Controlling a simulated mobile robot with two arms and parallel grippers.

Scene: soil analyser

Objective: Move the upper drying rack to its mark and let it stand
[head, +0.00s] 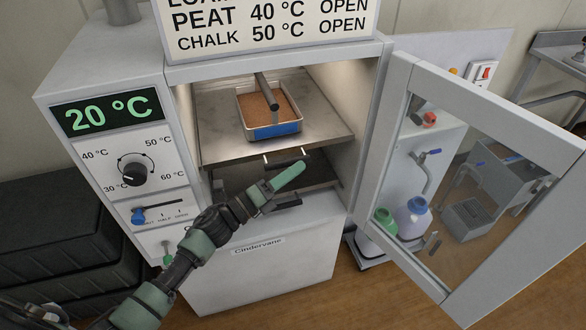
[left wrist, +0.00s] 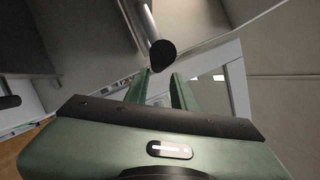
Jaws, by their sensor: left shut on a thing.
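The upper drying rack (head: 322,128) is a flat metal shelf inside the open analyser cabinet, with its front edge near the opening. It carries a blue-fronted metal tray (head: 272,131) of brown soil with a dark bar handle. My left gripper (head: 291,174) is at the rack's dark front handle (head: 287,163) and shut on it; the fingers partly hide the grip. In the left wrist view, the green fingers (left wrist: 158,88) point forward below the round end of a dark bar (left wrist: 163,55). I cannot make out the rack's mark. My right gripper is not in view.
A lower rack (head: 236,178) with its own handle (head: 287,202) lies beneath. The glazed door (head: 455,185) stands open to the right. The control panel (head: 128,174) is at left, its display (head: 110,113) reading 20 °C. A sign (head: 270,25) stands on top.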

